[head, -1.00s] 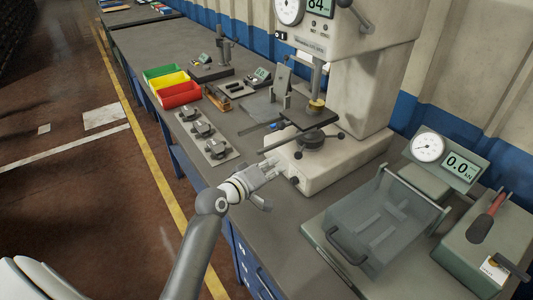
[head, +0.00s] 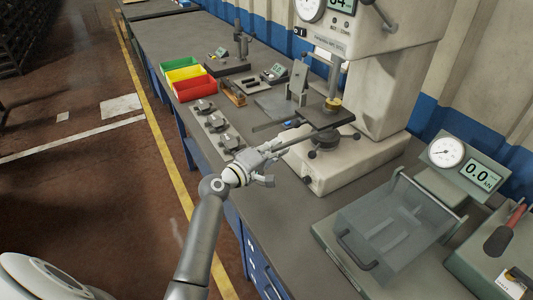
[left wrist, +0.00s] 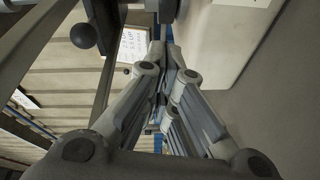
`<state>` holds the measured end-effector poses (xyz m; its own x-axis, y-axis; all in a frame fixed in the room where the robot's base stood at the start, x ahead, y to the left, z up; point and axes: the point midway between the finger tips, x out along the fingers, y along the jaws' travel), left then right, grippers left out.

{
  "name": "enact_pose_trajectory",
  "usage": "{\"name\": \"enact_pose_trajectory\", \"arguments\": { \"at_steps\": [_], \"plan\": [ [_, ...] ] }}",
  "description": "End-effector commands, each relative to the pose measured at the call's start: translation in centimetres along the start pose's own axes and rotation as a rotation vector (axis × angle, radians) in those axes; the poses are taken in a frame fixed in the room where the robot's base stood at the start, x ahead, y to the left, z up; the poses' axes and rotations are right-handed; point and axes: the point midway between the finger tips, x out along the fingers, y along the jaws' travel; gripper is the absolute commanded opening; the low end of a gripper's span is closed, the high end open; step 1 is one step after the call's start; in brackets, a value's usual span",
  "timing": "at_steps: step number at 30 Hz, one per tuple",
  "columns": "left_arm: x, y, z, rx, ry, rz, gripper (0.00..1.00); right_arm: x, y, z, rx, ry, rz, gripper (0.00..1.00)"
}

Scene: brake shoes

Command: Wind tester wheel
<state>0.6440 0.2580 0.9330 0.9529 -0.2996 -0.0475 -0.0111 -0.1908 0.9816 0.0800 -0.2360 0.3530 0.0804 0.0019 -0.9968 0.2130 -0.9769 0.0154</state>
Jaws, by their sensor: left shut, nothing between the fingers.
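The tester (head: 375,95) is a pale press on the bench. Its dark wheel (head: 323,141), with ball-ended spokes, sits low under the small dark plate (head: 328,115). My left gripper (head: 280,150) is at the wheel's left side, close to the spokes, and partly hides that side. In the left wrist view its fingers (left wrist: 162,50) are together with nothing seen between them. A black ball knob (left wrist: 83,36) is beside the fingers at upper left. Whether the fingers touch a spoke I cannot tell. My right gripper is not in view.
Brake shoe parts stand on a plate (head: 234,150) left of the gripper. Red (head: 194,87), yellow and green bins are farther back. A clear-covered gauge fixture (head: 395,225) stands at the front right. The bench's front strip is mostly clear.

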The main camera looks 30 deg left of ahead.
Motion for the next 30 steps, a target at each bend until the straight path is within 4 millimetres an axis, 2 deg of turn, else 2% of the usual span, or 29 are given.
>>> {"name": "enact_pose_trajectory", "arguments": {
  "at_steps": [4,5,12,26,30],
  "plan": [
    [2.5,0.2,0.0,-0.001,0.001,0.002,0.00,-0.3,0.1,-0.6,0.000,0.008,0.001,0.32],
    [2.6,0.2,0.6,-0.004,-0.001,0.000,0.00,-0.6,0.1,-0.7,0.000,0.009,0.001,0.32],
    [3.1,0.1,3.4,-0.001,0.001,0.000,0.00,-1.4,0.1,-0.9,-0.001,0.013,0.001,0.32],
    [3.2,0.0,3.9,0.001,0.002,0.000,0.00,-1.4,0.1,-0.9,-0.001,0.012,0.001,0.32],
    [3.0,0.2,5.2,0.002,-0.002,-0.001,0.00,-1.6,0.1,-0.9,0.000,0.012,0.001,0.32]
  ]
}}
